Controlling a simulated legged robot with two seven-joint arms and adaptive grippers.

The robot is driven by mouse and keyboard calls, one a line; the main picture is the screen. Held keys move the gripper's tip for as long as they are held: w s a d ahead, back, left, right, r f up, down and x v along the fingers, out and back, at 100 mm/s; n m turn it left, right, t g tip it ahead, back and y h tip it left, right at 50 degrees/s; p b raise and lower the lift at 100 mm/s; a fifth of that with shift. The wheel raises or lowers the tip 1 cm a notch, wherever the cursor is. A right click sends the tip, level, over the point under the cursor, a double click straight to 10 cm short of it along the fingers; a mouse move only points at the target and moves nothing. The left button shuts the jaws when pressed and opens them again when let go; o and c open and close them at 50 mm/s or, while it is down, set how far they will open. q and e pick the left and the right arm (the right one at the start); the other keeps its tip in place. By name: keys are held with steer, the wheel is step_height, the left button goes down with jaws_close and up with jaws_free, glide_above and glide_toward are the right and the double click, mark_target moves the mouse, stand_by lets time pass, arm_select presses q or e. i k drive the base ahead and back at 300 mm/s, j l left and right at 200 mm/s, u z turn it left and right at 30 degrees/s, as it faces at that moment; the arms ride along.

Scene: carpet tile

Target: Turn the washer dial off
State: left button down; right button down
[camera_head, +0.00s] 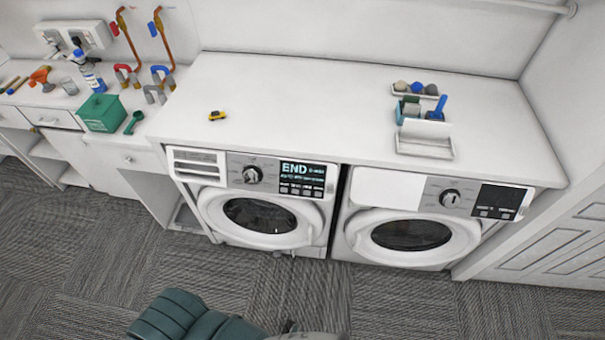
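Two white front-loading machines stand side by side under the counter. The right machine (408,255) has a similar dial (450,198) and a dark, unlit display (498,199). Both round doors look closed. The pictures do not name which machine is the washer. The dial marks are too small to read. Neither of my grippers shows in the head view, and nothing touches the dials.
The white counter (300,110) holds a small yellow toy car (217,115) and trays (425,141) at right. A green box (102,113) stands at left. A dark teal ribbed form (185,318) shows at the bottom edge.

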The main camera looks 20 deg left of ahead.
mark_target(251, 176)
steer(key=u, duration=1.35)
